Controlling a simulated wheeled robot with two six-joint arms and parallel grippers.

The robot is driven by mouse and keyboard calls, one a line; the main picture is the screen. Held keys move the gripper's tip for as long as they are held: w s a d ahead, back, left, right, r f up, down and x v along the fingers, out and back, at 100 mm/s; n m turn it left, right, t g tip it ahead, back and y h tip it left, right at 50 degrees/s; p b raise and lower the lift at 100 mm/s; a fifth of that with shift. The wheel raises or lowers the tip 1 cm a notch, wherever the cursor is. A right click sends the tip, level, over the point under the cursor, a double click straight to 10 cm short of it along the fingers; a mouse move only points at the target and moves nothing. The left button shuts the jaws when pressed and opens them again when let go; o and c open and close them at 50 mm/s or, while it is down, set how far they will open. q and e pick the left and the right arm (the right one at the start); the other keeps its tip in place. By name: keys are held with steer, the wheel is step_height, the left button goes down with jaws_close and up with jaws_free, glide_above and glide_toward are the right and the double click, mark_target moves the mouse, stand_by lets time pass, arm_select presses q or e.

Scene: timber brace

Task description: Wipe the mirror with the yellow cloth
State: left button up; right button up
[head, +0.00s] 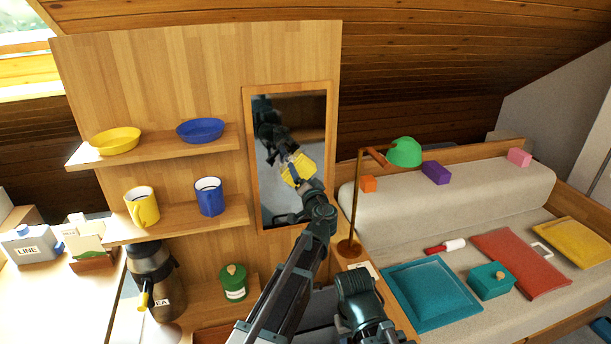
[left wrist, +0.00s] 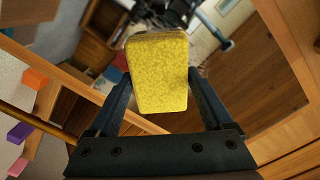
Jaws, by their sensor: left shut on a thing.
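The mirror (head: 264,195) is tall, in a wooden frame on the timber panel, and reflects dark parts of my own body. My left gripper (head: 300,184) is in front of its lower right part. It is shut on the yellow cloth (head: 298,170), a thick pad-like block. In the left wrist view the cloth (left wrist: 157,72) sits between the two fingers, with reflections behind it. I cannot tell whether the cloth touches the glass. My right gripper cannot be made out.
Left of the mirror, shelves hold a yellow bowl (head: 115,141), a blue bowl (head: 200,130), a yellow mug (head: 142,207) and a blue mug (head: 208,197). A green lamp (head: 404,152) stands close to the mirror's right. A sofa (head: 450,190) with cushions is farther right.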

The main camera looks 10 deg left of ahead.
mark_target(290, 177)
arm_select(q)
steer(key=shift+s+a, duration=0.25)
steer(key=shift+a, duration=0.1)
steer(key=shift+a, duration=0.1)
steer(key=shift+s+a, duration=0.2)
steer(key=shift+a, duration=0.35)
steer(key=shift+s+a, duration=0.2)
steer(key=shift+a, duration=0.35)
steer(key=shift+a, duration=0.1)
steer(key=shift+s+a, duration=0.2)
steer(key=shift+a, duration=0.35)
steer(key=shift+s+a, duration=0.2)
steer(key=shift+a, duration=0.3)
steer(key=shift+s, duration=0.15)
steer(key=shift+r, duration=0.15)
